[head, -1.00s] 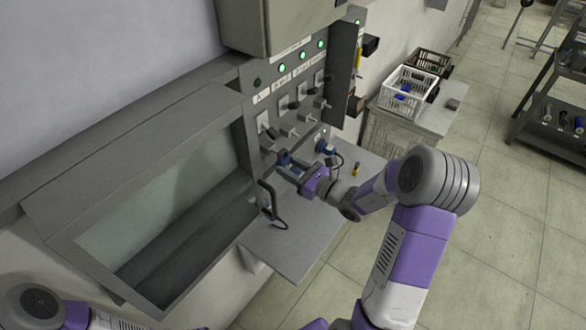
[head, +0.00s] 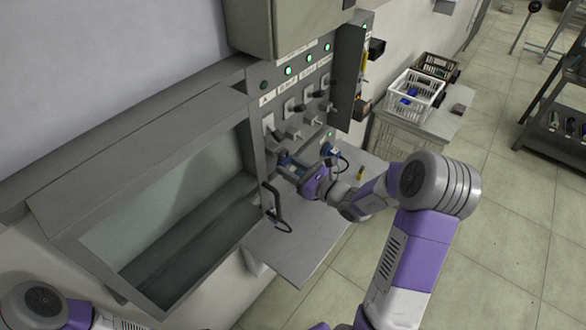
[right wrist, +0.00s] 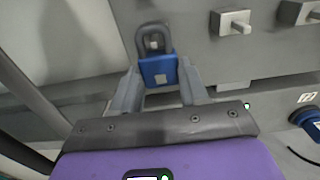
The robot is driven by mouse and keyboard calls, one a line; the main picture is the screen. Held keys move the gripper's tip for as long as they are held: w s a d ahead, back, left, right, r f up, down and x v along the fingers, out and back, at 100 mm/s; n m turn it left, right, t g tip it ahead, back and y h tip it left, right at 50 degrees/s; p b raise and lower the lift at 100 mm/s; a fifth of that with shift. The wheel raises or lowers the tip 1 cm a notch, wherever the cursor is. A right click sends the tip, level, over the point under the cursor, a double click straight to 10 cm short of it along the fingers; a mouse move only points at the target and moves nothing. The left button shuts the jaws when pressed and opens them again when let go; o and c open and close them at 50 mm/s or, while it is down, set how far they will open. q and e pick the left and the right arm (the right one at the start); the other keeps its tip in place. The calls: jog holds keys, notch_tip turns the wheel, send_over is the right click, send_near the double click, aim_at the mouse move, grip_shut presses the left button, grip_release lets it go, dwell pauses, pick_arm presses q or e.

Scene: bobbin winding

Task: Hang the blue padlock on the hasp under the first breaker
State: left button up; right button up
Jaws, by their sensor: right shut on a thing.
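My right gripper (head: 287,165) is shut on the blue padlock (right wrist: 158,70), just in front of the breaker panel (head: 258,135). In the right wrist view the padlock's body sits between the fingertips (right wrist: 158,82), with its dark shackle upright above. A pale metal hasp (right wrist: 154,42) shows inside the shackle's loop. I cannot tell whether the shackle is around it or only in front of it. The first breaker (head: 268,121) is at the left end of the row in the head view. My left gripper is out of view.
More hasps (right wrist: 233,22) stick out to the right. A grey shelf (head: 300,250) below holds a small yellow item (head: 360,173); a black handle (head: 269,198) stands at its left. A blue plug-like part (right wrist: 305,117) is close to the right. White basket (head: 415,92) stands farther back.

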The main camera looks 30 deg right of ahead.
jog(key=shift+w+a, duration=0.25)
jog(key=shift+w, duration=0.3)
jog(key=shift+f+b, duration=0.5)
jog(key=shift+b, duration=0.1)
dwell(0.5)
jog(key=o, duration=1.3)
jog(key=shift+c, duration=0.2)
